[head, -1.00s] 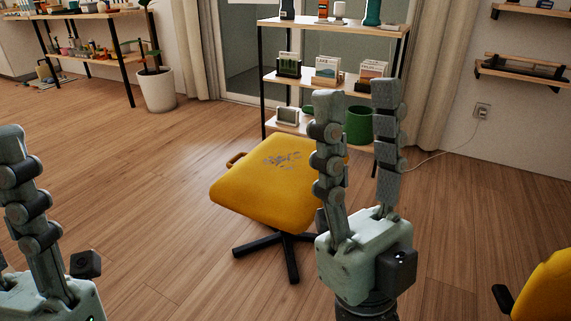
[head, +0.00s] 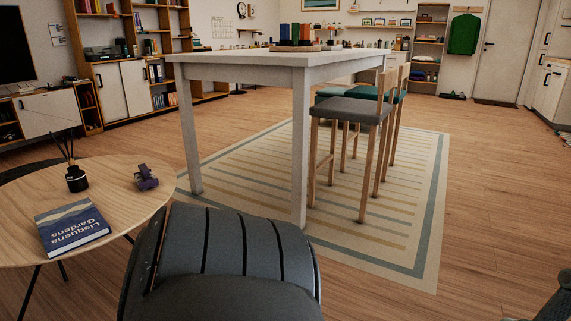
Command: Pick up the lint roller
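I cannot make out a lint roller in the head view.
A dark grey padded chair (head: 225,245) fills the bottom middle. A book (head: 73,226) and reed diffuser (head: 76,179) are on the round table. A tall white table (head: 245,60) with stools (head: 350,110) stands on a striped rug (head: 400,225). Floor at right is mostly clear.

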